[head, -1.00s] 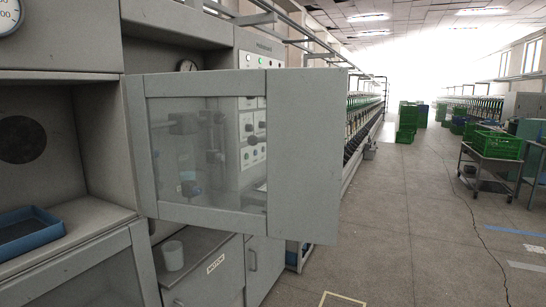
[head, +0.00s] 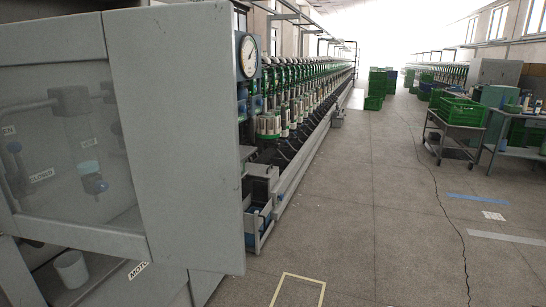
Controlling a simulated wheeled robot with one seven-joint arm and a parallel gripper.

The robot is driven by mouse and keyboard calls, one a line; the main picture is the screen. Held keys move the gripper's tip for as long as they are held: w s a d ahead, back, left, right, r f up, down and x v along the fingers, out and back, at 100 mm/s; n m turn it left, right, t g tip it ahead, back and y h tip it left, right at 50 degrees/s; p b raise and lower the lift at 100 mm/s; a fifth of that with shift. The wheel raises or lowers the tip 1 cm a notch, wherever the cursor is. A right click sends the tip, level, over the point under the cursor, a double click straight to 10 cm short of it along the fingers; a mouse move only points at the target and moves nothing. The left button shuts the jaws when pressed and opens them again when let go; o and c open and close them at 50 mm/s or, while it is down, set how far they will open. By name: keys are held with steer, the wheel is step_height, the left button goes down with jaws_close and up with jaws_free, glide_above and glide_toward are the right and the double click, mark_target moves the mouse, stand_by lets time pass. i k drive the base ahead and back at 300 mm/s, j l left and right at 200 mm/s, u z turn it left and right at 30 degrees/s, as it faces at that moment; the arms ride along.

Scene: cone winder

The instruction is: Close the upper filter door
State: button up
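The upper filter door (head: 178,130) stands open at the left of the head view, swung out from the cabinet toward the aisle. It is a grey metal panel with a window (head: 60,155) in its left part. Through the window I see pipes and valve fittings (head: 75,102) with small labels, one reading CLOSED. The door's hinge side is cut off by the left picture edge. My gripper is not in view.
Below the door are a white cup (head: 71,269) and a MOTOR label (head: 138,270). A gauge (head: 249,56) and a long winder row (head: 300,105) stand beyond. Green crates (head: 460,111) sit on a cart at right. The aisle floor (head: 370,210) is clear.

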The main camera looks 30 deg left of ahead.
mark_target(173, 67)
steer(key=i+u, duration=0.35)
steer(key=i+l+u, duration=0.15)
steer(key=i+u, duration=0.15)
steer(key=i, duration=0.15)
steer(key=i+l+u, duration=0.2)
steer(key=i+u, duration=0.3)
steer(key=u, duration=0.25)
steer(key=i+u, duration=0.1)
steer(key=u, duration=0.35)
steer(key=i+u, duration=0.15)
steer(key=u, duration=0.25)
steer(key=i+l+u, duration=0.1)
steer(key=u, duration=0.35)
steer(key=i+l+u, duration=0.1)
steer(key=u, duration=0.3)
steer(key=i+l+u, duration=0.1)
steer(key=u, duration=0.3)
steer(key=i+l+u, duration=0.2)
steer(key=u, duration=0.2)
steer(key=i+l+u, duration=0.15)
steer(key=u, duration=0.3)
steer(key=i+l+u, duration=0.1)
steer(key=l+u, duration=0.3)
steer(key=k+l+z, duration=0.15)
steer(key=k+l, duration=0.65)
steer(key=k, duration=0.1)
